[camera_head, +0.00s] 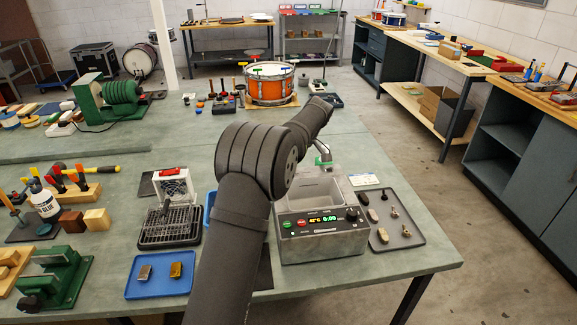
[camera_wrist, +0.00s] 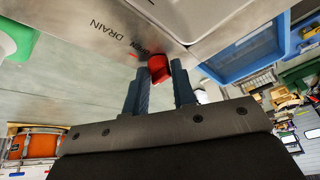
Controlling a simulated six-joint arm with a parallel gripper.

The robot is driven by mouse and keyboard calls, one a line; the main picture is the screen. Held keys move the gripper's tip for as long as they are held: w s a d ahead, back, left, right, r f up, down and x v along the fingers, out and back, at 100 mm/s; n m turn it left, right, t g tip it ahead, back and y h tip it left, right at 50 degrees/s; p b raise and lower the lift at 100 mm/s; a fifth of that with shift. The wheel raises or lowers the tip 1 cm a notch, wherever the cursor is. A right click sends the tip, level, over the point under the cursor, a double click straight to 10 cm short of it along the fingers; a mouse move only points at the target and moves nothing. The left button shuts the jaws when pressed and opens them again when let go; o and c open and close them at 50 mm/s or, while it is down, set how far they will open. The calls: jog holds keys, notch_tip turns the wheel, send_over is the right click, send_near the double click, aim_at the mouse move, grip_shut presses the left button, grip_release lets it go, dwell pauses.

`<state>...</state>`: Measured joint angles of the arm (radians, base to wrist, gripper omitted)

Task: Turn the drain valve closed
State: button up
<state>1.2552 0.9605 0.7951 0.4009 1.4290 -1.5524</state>
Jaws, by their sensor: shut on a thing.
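The drain valve's red handle (camera_wrist: 158,69) shows in the wrist view, on the metal wall of the bath unit. The lettering DRAIN and OPEN is beside it, with a small red mark. My gripper (camera_wrist: 159,76) has one finger on each side of the handle and is shut on it. The handle's far end and its pivot are hard to make out. In the head view the bath unit (camera_head: 322,246) stands on the bench with a lit green display. My arm crosses in front of its left side; the valve and my gripper are hidden there.
A blue tray (camera_head: 158,288) with two small blocks and a black wire basket (camera_head: 170,228) lie left of the unit. A dark tray (camera_head: 411,236) with small parts lies right of it. An orange drum (camera_head: 270,88) stands behind; it also shows in the wrist view (camera_wrist: 38,146).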

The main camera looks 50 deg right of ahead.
jog(key=shift+d, duration=0.1)
dwell(0.3)
jog(key=o, duration=0.9)
jog(key=shift+o, duration=0.2)
jog(key=v, duration=1.7)
jog(key=shift+r, duration=0.15)
jog(key=x, duration=1.7)
